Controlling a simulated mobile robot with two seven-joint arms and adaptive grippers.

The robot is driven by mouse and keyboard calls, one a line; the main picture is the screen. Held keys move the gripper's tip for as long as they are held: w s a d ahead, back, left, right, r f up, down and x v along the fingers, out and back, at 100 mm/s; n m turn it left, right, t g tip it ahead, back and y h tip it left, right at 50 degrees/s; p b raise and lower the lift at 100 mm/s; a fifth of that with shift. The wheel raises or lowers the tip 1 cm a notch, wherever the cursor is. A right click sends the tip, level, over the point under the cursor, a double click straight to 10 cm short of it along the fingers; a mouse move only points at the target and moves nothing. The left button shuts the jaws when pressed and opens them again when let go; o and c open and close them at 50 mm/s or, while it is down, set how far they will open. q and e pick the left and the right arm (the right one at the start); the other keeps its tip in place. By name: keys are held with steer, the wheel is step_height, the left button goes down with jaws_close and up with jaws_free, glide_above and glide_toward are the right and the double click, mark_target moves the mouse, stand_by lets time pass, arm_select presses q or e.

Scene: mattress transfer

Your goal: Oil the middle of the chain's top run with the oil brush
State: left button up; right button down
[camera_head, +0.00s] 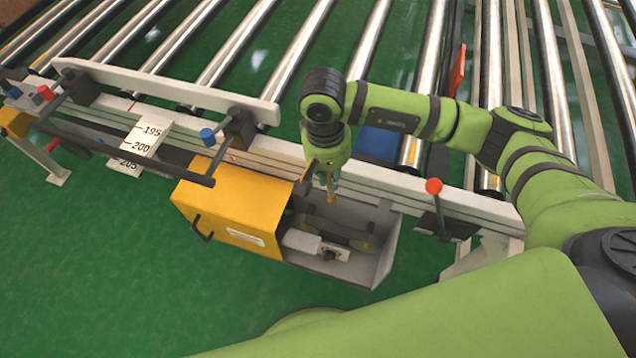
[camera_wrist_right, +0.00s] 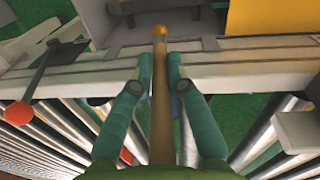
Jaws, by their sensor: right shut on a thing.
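My right gripper (camera_head: 326,182) points down over the open drive housing. In the right wrist view its two teal fingers (camera_wrist_right: 160,72) are closed around the oil brush (camera_wrist_right: 160,110), a brown stick with an orange-yellow tip. The brush (camera_head: 331,196) also shows below the gripper in the head view, its tip above the rear of the housing. Dark drive parts (camera_head: 338,228) lie inside the housing; the chain's links and top run cannot be made out clearly. I cannot tell whether the tip touches anything. My left gripper is not in view.
The yellow cover (camera_head: 228,208) with a black handle stands left of the open grey housing (camera_head: 382,262). A red-knobbed lever (camera_head: 434,188) rises on the right. A beam with a scale plate (camera_head: 146,140) runs behind, with rollers beyond.

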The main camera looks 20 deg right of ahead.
mark_target(331, 197)
arm_select(q)
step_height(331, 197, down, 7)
steer(key=b, duration=0.5)
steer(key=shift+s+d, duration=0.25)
arm_select(e)
step_height(331, 197, down, 8)
steer(key=w+m, duration=0.2)
steer(key=shift+w+f+t+y, duration=0.2)
steer(key=shift+t+y, duration=0.1)
steer(key=shift+y, duration=0.1)
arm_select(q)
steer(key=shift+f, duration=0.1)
